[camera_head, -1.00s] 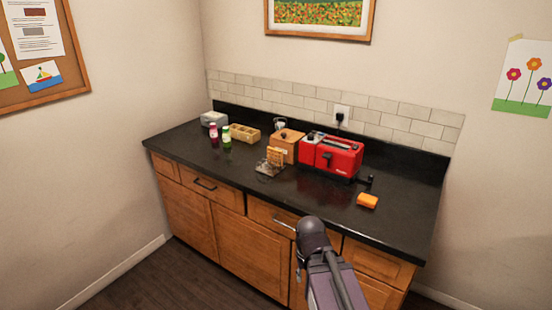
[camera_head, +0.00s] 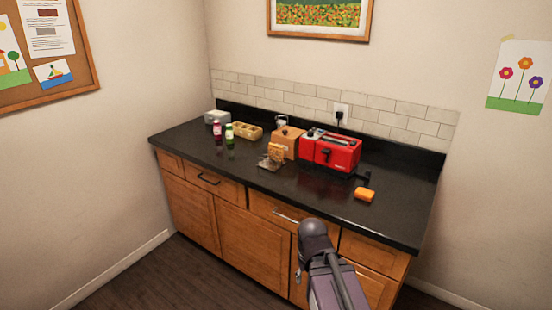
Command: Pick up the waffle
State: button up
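The waffle (camera_head: 276,152) appears as a golden-brown, upright piece in a small wire rack (camera_head: 268,163) on the dark countertop. It stands in front of a wooden box and left of the red toaster. It is small in the picture, so its details are hard to tell. Part of my arm (camera_head: 325,265) shows at the bottom, in front of the cabinet. My gripper's fingers do not show, and no object is seen held.
A red toaster (camera_head: 335,153), a wooden box (camera_head: 288,138), two bottles (camera_head: 229,133), a sectioned tray (camera_head: 247,131) and a grey box (camera_head: 215,117) stand on the counter (camera_head: 310,190). An orange block (camera_head: 365,194) lies at the right. The counter's front middle is clear.

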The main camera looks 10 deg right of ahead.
aim_at(278, 150)
jog(key=k, duration=0.45)
jog(key=z, duration=0.25)
jog(key=i, duration=1.45)
jog(key=u, duration=0.3)
